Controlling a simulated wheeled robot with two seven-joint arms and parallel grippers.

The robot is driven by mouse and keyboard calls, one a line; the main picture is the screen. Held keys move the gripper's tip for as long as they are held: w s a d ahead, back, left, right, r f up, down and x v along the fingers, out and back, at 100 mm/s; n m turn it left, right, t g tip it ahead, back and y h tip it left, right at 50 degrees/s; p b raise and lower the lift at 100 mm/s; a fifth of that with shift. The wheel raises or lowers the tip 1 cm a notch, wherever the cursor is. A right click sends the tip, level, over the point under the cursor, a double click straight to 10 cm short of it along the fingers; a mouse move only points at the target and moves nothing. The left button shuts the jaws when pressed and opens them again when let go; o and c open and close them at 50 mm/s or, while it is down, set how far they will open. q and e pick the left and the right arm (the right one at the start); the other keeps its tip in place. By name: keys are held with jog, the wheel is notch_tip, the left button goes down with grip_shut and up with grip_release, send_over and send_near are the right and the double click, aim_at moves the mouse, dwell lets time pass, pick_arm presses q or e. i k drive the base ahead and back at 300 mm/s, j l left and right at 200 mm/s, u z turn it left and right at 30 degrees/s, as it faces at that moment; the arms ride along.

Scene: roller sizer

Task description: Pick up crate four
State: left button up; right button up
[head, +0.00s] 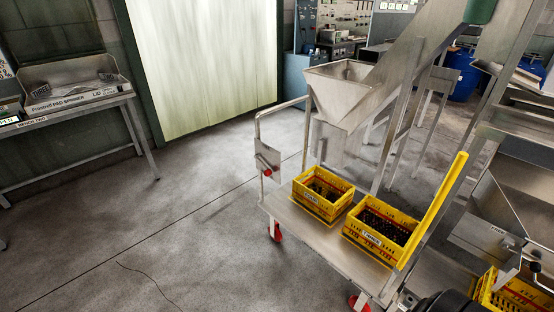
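Two yellow crates stand on a metal cart (310,235). The left crate (318,207) holds small greenish-brown items. The right crate (368,244) holds dark items. Both carry a white label too small to read. A third yellow crate (489,296) shows at the bottom right, cut off by the frame edge and partly hidden behind metal parts. I cannot tell which one is crate four. Neither of my grippers is in view.
A steel hopper (345,88) and slanted chute stand behind the cart. A yellow bar (440,200) rises beside the right crate. A side table (70,112) with a box stands at the left wall. The floor left of the cart is mostly clear, with a thin dark line.

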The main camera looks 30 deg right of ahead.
aim_at(302, 190)
jog(key=i+z, duration=0.1)
jog(key=i, duration=1.35)
jog(key=i+z, duration=0.15)
jog(key=i, duration=0.6)
jog(key=i+j+z, duration=0.1)
jog(key=i, duration=0.6)
jog(key=i+z, duration=0.2)
jog(key=z, duration=0.25)
jog(key=i+z, duration=0.2)
jog(key=z, duration=0.3)
jog(key=i+j+z, duration=0.1)
jog(key=z, duration=0.35)
jog(key=i+j+z, duration=0.2)
jog(key=z, duration=0.25)
jog(key=i+j+z, duration=0.15)
jog(key=z, duration=0.35)
jog(key=j+z, duration=0.3)
jog(key=z, duration=0.15)
jog(key=i+j+z, duration=0.1)
jog(key=j+z, duration=0.2)
jog(key=z, duration=0.15)
